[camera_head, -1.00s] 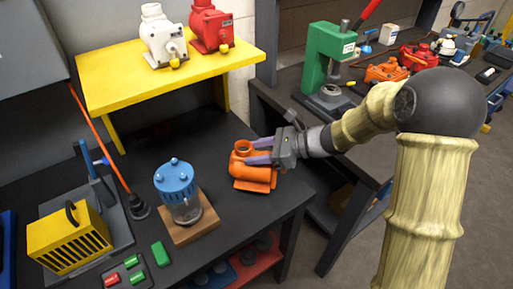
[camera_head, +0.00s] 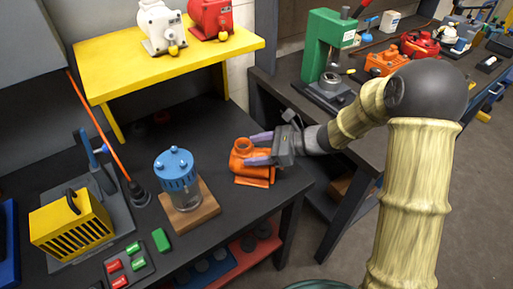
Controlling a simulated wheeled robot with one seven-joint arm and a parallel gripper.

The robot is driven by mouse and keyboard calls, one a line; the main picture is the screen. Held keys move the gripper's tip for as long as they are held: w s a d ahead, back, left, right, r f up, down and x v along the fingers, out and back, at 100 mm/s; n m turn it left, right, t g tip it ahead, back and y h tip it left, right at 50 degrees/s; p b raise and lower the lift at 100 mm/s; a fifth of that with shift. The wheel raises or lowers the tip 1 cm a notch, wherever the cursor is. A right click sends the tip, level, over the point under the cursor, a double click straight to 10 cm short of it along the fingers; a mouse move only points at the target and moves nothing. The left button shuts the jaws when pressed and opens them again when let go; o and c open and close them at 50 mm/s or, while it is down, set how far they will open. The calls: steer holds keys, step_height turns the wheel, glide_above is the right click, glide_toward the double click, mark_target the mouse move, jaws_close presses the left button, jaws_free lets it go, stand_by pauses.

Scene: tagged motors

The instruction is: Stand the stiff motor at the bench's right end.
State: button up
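An orange motor (camera_head: 254,174) stands upright on the dark bench (camera_head: 225,125), near its right end. Its round opening faces up. My gripper (camera_head: 254,149) reaches in from the right at the motor's upper part, one finger on its far side and one on its near side. The fingers look spread apart; whether they touch the motor cannot be told. A white motor (camera_head: 161,27) and a red motor (camera_head: 211,17) stand on the yellow shelf, each with a small tag. The tag text is too small to read, and no tag shows on the orange motor.
The yellow shelf (camera_head: 120,70) rises over the bench's back. A blue-lidded jar (camera_head: 178,172) on a wooden block stands left of the orange motor. A yellow vented box (camera_head: 70,228) and a button panel (camera_head: 128,265) are further left. A green press (camera_head: 325,50) stands on the other bench.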

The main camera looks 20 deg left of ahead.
steer(key=s+b+v, duration=0.1)
steer(key=v, duration=1.1)
steer(key=shift+w, duration=0.4)
steer(key=shift+w, duration=0.1)
